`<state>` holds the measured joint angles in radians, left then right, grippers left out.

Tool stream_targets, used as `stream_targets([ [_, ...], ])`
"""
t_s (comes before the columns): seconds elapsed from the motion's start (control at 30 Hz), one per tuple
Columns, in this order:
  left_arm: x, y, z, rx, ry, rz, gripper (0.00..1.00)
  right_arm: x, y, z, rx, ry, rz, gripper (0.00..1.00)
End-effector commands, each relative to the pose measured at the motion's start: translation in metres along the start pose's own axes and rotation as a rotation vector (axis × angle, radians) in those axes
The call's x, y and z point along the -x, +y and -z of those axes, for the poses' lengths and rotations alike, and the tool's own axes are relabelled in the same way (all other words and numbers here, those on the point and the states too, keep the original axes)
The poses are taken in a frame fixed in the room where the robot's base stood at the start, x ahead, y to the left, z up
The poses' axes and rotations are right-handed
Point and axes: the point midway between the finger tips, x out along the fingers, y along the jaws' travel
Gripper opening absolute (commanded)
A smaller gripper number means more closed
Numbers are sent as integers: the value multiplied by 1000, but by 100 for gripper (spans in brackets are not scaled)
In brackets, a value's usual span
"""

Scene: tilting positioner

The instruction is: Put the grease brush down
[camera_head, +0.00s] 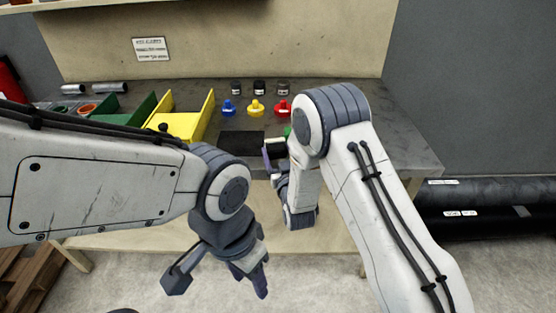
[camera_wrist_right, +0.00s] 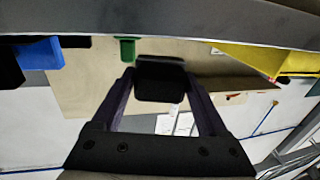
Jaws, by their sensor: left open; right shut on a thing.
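My right gripper (camera_head: 271,154) is over the front of the workbench, right of a flat black pad (camera_head: 240,141). It is shut on a dark, blocky thing, taken to be the grease brush (camera_head: 276,147), partly hidden by my arm. In the right wrist view the brush (camera_wrist_right: 160,78) shows as a black block between the two fingers (camera_wrist_right: 160,104); its bristles cannot be made out. My left gripper (camera_head: 256,277) is open and empty, low in front of the bench edge.
On the bench (camera_head: 400,150) stand a yellow bin (camera_head: 188,122), a green bin (camera_head: 135,115), and blue (camera_head: 229,108), yellow (camera_head: 256,108) and red (camera_head: 282,108) knobbed pieces. Small dark jars (camera_head: 259,88) stand behind. The bench's right end is clear.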

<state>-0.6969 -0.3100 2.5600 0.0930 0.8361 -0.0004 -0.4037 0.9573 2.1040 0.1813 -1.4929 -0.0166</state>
Motion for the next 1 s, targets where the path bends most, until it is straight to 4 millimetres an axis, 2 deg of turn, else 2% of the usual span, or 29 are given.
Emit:
stream_targets([
  [0.1,3,0,0,0,0,0,50,1,0,-19,1,-4,0,32],
  [0.2,4,0,0,0,0,0,50,1,1,-28,0,-2,0,32],
  [0.6,-2,0,0,0,0,0,50,1,1,-34,0,0,0,32],
  [0.63,0,0,0,0,0,0,50,1,1,-33,0,0,0,84],
  [0.67,0,0,0,0,0,0,50,1,1,-32,0,-1,0,96],
  [0.7,0,0,0,0,0,0,50,1,1,-32,0,-1,0,100],
  [1.0,6,0,0,0,0,0,50,1,1,-27,0,-1,0,100],
])
